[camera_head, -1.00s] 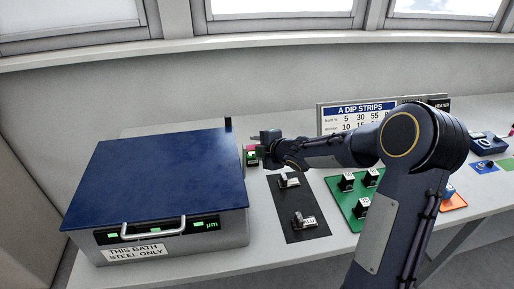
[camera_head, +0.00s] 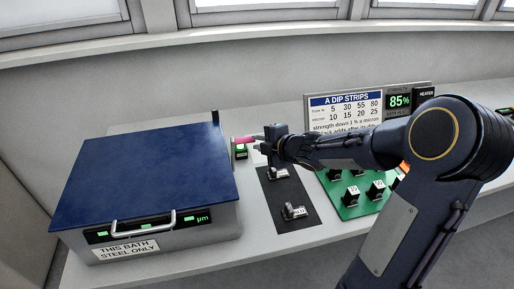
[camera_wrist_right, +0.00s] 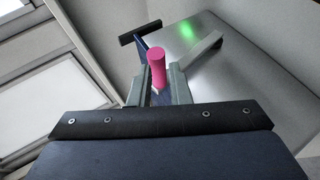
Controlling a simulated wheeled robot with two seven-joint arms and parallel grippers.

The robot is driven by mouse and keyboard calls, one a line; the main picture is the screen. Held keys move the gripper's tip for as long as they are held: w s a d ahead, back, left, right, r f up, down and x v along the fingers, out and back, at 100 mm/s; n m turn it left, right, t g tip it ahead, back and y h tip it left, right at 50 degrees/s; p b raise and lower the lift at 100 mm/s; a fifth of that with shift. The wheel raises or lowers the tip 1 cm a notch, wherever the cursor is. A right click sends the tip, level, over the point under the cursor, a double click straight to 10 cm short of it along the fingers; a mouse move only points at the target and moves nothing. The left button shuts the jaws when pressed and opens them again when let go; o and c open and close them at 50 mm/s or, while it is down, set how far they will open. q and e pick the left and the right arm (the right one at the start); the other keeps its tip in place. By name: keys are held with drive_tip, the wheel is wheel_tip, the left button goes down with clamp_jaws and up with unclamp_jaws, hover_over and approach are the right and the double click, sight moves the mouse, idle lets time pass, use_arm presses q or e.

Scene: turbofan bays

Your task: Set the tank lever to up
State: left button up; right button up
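Two small levers stand on a black panel right of the bath: a rear one (camera_head: 279,174) and a front one (camera_head: 294,211). Their labels are too small to read, so I cannot tell which is the tank lever. My right gripper (camera_head: 268,142) is above the panel's rear end, apart from both levers. It holds a pink rod (camera_head: 243,139) that points left in the head view. In the right wrist view the pink rod (camera_wrist_right: 157,68) stands between the two close fingers (camera_wrist_right: 157,92). My left gripper is out of view.
A blue-lidded bath (camera_head: 150,170) marked steel only stands at left with a front handle. A small green-lit box (camera_head: 240,153) sits beside it. A green board (camera_head: 350,207) with several black blocks, and a dip strips sign (camera_head: 345,112), are to the right.

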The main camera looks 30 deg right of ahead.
drive_tip(key=s+f+n+t+y+b, duration=0.1)
drive_tip(key=f+b, duration=0.1)
drive_tip(key=b, duration=0.2)
drive_tip(key=s+d+f+n+t+y+b, duration=0.1)
drive_tip(key=f+b, duration=0.1)
drive_tip(key=b, duration=0.2)
drive_tip(key=s+d+f+n+t+y+b, duration=0.1)
drive_tip(key=f+n+b, duration=0.1)
drive_tip(key=b, duration=0.1)
drive_tip(key=shift+d+f+t+y+b, duration=0.1)
drive_tip(key=shift+f+t+y+b, duration=0.2)
drive_tip(key=shift+f+b, duration=0.1)
clamp_jaws()
drive_tip(key=s+d+f+n+t+y+b, duration=0.1)
drive_tip(key=s+f+n+t+y+b, duration=0.1)
drive_tip(key=s+n+y+b, duration=0.45)
drive_tip(key=w+a+r+p, duration=0.1)
drive_tip(key=w+a+r, duration=0.1)
drive_tip(key=w, duration=0.3)
drive_tip(key=w+a+r+h, duration=0.1)
drive_tip(key=w+a+r, duration=0.1)
drive_tip(key=w, duration=0.3)
drive_tip(key=shift+w+a+r+p, duration=0.25)
drive_tip(key=shift+r+p, duration=0.15)
drive_tip(key=shift+r, duration=0.2)
drive_tip(key=shift+w+d+r+m+g+h+p, duration=0.2)
drive_tip(key=shift+w+r+m+g+h+p, duration=0.2)
drive_tip(key=shift+w+m, duration=0.25)
drive_tip(key=shift+r, duration=0.1)
